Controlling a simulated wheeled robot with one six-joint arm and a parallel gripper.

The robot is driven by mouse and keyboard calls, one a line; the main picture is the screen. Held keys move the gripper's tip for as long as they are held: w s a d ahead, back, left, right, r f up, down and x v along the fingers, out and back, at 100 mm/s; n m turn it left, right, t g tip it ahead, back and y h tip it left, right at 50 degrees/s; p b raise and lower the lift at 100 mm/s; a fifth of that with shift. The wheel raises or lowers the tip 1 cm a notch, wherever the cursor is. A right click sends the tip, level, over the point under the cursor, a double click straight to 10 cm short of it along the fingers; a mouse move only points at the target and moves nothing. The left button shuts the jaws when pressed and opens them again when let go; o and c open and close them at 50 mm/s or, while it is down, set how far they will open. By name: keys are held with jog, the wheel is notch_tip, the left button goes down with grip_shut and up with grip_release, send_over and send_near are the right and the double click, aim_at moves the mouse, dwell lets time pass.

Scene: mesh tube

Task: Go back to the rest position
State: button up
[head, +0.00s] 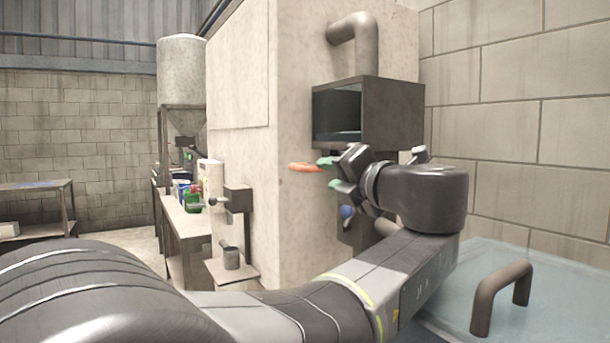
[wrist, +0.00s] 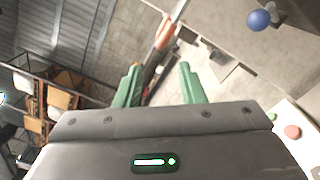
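My gripper (head: 332,173) is raised in front of the pale machine housing, below the dark box. Its two green fingers stand apart, and in the wrist view (wrist: 160,86) nothing is held between them. An orange, elongated piece (head: 305,168) shows just past the fingertips; in the wrist view it (wrist: 163,36) lies beyond them, in line with the gap. I cannot tell how far it is from the fingers. My arm is stretched out across the head view.
A dark box (head: 388,114) with a pipe juts from the housing (head: 240,70) above my gripper. A blue ball knob (head: 346,212) is below it. A bench (head: 190,222) stands left; a rail (head: 500,285) stands right.

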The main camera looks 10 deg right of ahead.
aim_at(298, 168)
dwell(0.4)
jog(key=x, duration=1.3)
jog(key=shift+w+b, duration=0.4)
